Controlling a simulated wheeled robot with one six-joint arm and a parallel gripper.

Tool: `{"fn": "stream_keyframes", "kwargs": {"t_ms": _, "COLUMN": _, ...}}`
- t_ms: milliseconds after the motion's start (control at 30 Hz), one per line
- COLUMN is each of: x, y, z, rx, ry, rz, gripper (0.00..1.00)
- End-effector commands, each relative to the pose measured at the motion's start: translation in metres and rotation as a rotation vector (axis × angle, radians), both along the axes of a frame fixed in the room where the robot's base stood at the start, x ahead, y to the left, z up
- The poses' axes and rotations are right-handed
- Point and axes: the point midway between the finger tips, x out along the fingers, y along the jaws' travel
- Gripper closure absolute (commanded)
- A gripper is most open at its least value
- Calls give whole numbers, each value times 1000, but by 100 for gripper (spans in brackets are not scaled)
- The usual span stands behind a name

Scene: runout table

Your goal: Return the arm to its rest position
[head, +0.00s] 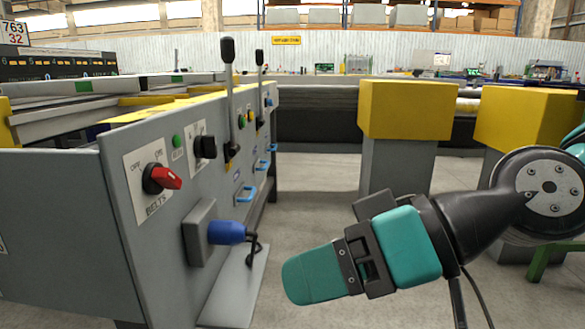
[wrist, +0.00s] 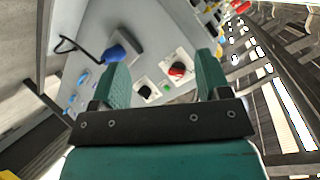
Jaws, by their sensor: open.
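My gripper (head: 296,278) is at the end of my arm in the lower right of the head view. It points left towards the grey control panel (head: 128,235) and is apart from it. Its fingers also show in the wrist view (wrist: 163,62), spread apart with nothing between them. The panel's blue plug (head: 226,232) is beyond the fingertips, to their upper left in the head view. In the wrist view the blue plug (wrist: 114,53) shows close behind the left fingertip. The red switch (head: 162,179), marked BELTS, is on the panel face, and the red switch (wrist: 177,69) shows between the fingers.
Two upright levers (head: 228,90) and several blue handles (head: 245,192) stick out from the panel. Yellow-topped grey posts (head: 405,110) stand behind my arm. Open grey floor (head: 318,180) lies between the panel and the posts. A green frame (head: 543,258) is at the right edge.

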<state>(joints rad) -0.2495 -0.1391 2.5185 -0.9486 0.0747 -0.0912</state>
Motion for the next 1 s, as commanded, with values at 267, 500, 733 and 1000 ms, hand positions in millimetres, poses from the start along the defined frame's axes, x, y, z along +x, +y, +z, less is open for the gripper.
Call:
{"fn": "stream_keyframes", "kwargs": {"t_ms": 267, "x": -33, "y": -102, "z": 62, "rx": -607, "ry": 213, "rz": -70, "gripper": 30}}
{"fn": "stream_keyframes", "kwargs": {"t_ms": 500, "x": -39, "y": -120, "z": 148, "rx": -691, "ry": 268, "rz": -95, "gripper": 30}}
{"fn": "stream_keyframes", "kwargs": {"t_ms": 733, "x": -39, "y": -120, "z": 236, "rx": -690, "ry": 266, "rz": -94, "gripper": 30}}
{"fn": "stream_keyframes", "kwargs": {"t_ms": 1000, "x": -39, "y": -119, "z": 340, "rx": -689, "ry": 267, "rz": -93, "gripper": 30}}
